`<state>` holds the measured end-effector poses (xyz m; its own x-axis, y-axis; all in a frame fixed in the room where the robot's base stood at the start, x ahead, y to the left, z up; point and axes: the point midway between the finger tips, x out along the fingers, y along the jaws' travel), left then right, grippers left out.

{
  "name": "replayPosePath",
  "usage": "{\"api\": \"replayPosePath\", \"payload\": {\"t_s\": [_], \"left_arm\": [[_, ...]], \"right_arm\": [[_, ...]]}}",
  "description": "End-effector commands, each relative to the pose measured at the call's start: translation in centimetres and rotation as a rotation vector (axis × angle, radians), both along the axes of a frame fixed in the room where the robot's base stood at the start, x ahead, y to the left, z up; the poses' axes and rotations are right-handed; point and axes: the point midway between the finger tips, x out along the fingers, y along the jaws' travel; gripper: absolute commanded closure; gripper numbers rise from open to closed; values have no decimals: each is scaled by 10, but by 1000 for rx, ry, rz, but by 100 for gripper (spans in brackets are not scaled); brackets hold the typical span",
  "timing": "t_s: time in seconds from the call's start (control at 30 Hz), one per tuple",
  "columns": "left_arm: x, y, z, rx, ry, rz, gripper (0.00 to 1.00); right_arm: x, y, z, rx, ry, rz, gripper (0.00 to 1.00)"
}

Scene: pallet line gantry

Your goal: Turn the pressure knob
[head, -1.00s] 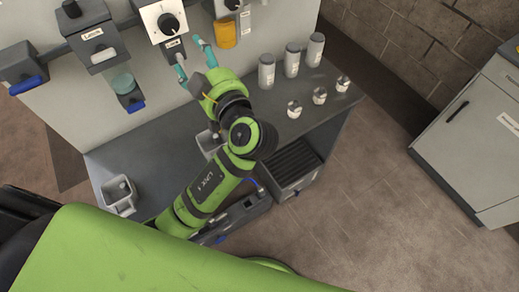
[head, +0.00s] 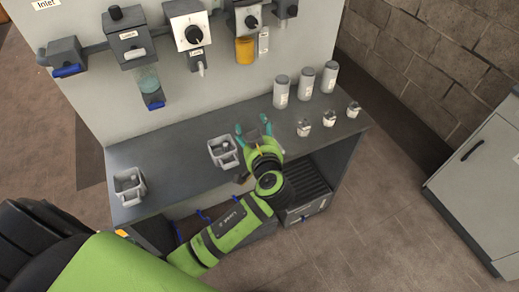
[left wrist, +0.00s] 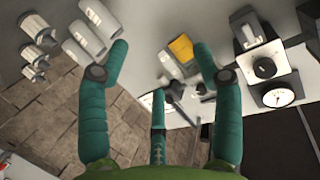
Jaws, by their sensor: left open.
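A white square plate with a black round knob (head: 194,34) is on the upright panel in the head view. A second box with a black knob (head: 251,21) is to its right, above an orange bowl. The labels are too small to read, so I cannot tell which is the pressure knob. The left wrist view shows a dark knob on a pale plate (left wrist: 264,67) at the right. My left gripper (head: 252,130) is open and empty above the bench, apart from and in front of the panel. Its spread teal fingers show in the left wrist view (left wrist: 161,62). My right gripper is out of view.
The grey bench (head: 180,150) bears a grey bin (head: 130,187), another bin (head: 223,152), several grey canisters (head: 305,83) and small metal fittings (head: 329,118). A cabinet (head: 480,180) stands at the right. The orange bowl (head: 245,50) hangs from the panel.

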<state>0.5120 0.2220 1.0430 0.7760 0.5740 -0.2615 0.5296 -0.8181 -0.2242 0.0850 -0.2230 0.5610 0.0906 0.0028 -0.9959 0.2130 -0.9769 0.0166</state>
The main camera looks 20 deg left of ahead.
Motion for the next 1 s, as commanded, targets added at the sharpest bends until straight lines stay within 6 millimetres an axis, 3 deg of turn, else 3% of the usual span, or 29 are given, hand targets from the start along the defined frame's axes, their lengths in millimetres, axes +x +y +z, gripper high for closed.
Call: {"api": "replayPosePath", "payload": {"t_s": [0.2, 0.4, 1.0], "left_arm": [[1, -4, -37, 17, 92, -49, 34], [1, -6, -53, 24, 132, -72, 34], [1, -6, -56, 25, 140, -77, 34]], "right_arm": [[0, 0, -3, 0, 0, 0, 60], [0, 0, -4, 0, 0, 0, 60], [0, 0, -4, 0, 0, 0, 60]]}}
